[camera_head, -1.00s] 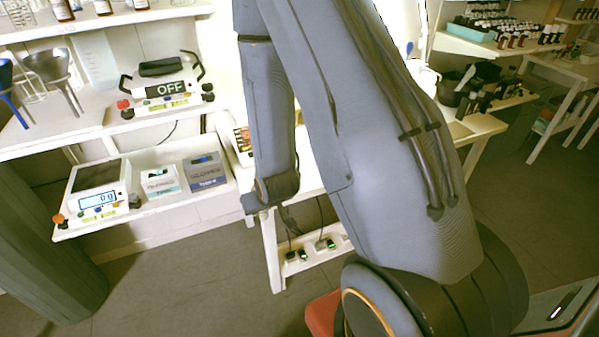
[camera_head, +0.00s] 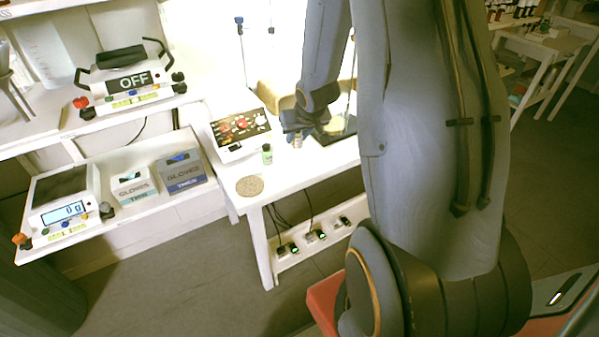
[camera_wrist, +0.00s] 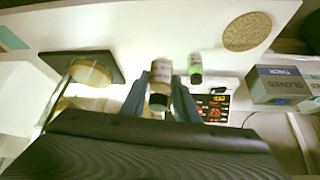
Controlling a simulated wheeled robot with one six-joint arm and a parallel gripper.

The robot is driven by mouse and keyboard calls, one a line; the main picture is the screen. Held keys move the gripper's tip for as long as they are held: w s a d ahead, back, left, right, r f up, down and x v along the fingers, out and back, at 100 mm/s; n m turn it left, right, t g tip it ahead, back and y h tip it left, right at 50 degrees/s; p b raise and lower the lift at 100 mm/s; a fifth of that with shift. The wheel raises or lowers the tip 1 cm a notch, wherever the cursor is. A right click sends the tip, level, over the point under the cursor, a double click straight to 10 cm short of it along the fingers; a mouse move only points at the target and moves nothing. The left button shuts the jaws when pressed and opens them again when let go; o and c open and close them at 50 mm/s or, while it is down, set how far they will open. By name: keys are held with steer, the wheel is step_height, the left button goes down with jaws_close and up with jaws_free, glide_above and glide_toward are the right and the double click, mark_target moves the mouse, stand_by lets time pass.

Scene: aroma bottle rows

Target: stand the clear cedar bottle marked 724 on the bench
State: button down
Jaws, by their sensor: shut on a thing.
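My gripper (camera_head: 297,137) is over the white bench (camera_head: 299,171), at its near part. In the wrist view my gripper (camera_wrist: 160,98) is shut on a small bottle (camera_wrist: 161,72) with a pale label and a dark cap. The label's number is too small to read. In the head view only a small part of the held bottle (camera_head: 297,142) shows below the fingers. I cannot tell whether its base touches the bench.
A green-labelled bottle (camera_head: 267,154) stands close to the left of my gripper. A dark plate (camera_wrist: 83,65) and glass vessel lie on the other side. Glove boxes (camera_head: 182,173) sit farther left.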

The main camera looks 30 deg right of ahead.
steer(key=shift+d, duration=0.4)
steer(key=shift+f, duration=4.8)
steer(key=shift+f, duration=0.15)
steer(key=c, duration=1.4)
jaws_free()
